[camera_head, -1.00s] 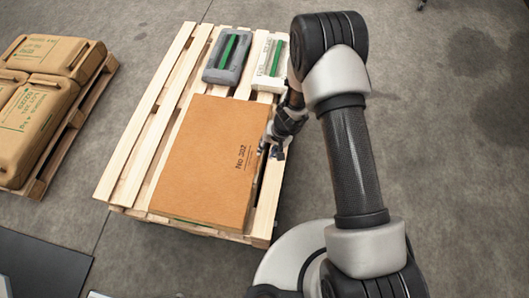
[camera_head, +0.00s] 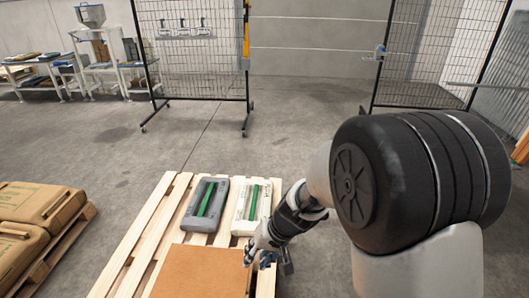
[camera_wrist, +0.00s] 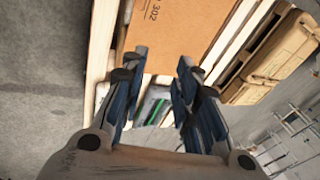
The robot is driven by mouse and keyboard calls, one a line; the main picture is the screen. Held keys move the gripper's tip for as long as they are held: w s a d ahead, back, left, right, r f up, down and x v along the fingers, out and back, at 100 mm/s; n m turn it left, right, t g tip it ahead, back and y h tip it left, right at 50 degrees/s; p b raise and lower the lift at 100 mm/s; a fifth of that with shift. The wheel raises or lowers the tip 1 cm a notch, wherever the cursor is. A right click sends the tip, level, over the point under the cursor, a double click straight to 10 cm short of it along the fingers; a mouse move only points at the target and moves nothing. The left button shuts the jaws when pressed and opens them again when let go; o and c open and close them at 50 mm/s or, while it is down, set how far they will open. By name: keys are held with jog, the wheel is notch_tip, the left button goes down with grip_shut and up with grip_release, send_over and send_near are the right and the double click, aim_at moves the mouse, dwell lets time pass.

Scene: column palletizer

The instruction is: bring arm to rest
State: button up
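My gripper (camera_head: 265,250) hangs above the right side of the wooden pallet, by the far right corner of a brown cardboard box (camera_head: 200,272). In the wrist view my gripper (camera_wrist: 160,65) is open, with its two blue-padded fingers apart and nothing held between them. The box (camera_wrist: 185,22) lies beyond the fingertips, with "302" printed on it. Whether the gripper touches the box cannot be told. My arm hides part of the right side of the head view.
On the pallet (camera_head: 133,238), a grey pack (camera_head: 190,221) and a white pack (camera_head: 241,224) with green stripes lie behind the box. Brown sacks (camera_head: 38,203) fill another pallet at left. Mesh fences (camera_head: 190,75) and a work station (camera_head: 97,50) stand behind. Open floor lies between.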

jog(key=s+d+r+t+h, duration=0.1)
jog(key=s+d+r, duration=0.25)
jog(key=r, duration=0.35)
jog(key=s+d+r, duration=0.3)
jog(key=s+r, duration=0.2)
jog(key=r, duration=0.2)
jog(key=s+d+r+t+h, duration=0.1)
jog(key=s+d+r, duration=0.1)
jog(key=s+d, duration=0.2)
jog(key=s+d+r+h, duration=0.2)
jog(key=s+d, duration=0.3)
jog(key=s, duration=0.4)
jog(key=shift+s+d+r+t, duration=0.3)
jog(key=shift+s+r+t, duration=0.1)
jog(key=shift+r, duration=0.15)
jog(key=shift+a, duration=0.15)
